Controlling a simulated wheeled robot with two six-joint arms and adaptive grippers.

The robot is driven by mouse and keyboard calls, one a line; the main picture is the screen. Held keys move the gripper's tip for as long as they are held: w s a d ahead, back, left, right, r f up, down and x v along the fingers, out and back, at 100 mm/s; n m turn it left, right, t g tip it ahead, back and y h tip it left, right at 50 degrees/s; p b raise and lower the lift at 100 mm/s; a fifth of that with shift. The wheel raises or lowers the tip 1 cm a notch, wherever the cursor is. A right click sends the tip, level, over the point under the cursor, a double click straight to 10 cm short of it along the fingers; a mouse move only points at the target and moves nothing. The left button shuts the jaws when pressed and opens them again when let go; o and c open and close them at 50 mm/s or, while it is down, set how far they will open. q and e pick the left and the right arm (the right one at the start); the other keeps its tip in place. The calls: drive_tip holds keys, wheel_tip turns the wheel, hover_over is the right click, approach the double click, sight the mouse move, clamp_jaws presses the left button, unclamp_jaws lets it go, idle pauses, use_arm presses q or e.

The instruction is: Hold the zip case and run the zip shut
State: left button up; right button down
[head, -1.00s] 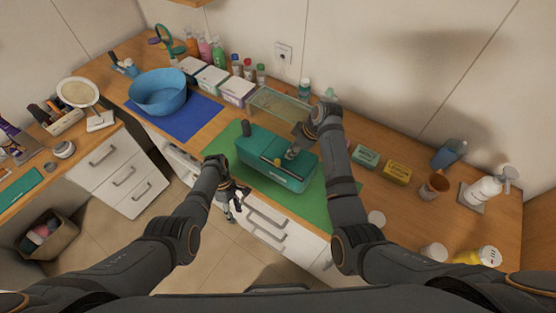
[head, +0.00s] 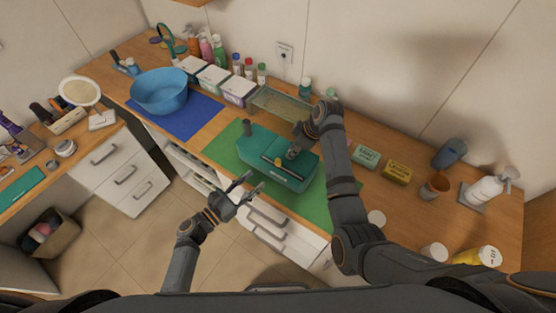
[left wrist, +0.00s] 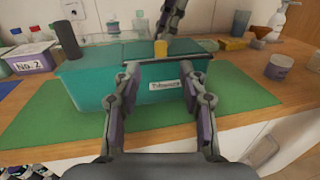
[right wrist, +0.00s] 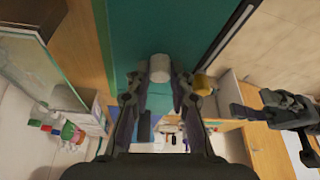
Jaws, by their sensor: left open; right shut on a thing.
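The teal zip case (head: 262,143) stands on a green mat (head: 326,205); a dark strip with a pale edge runs along its top. A yellow knob (head: 278,161) sits by the strip, also seen in the left wrist view (left wrist: 160,48). A dark post (head: 247,128) rises at the case's left end. My right gripper (right wrist: 160,85) is above the case top, shut on a pale cylindrical knob (right wrist: 160,68). The yellow knob is just beside its fingers. My left gripper (head: 251,184) is open and empty before the labelled front face (left wrist: 165,88).
A blue bowl (head: 160,95) on a blue mat (head: 187,124) stands to the left. A clear tray (head: 281,104) lies behind the case. Green and yellow boxes (head: 397,174) stand to the right. Drawers are below the counter's front edge.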

sight(275, 163)
use_arm(q)
drive_tip(key=x, duration=1.2)
clamp_jaws()
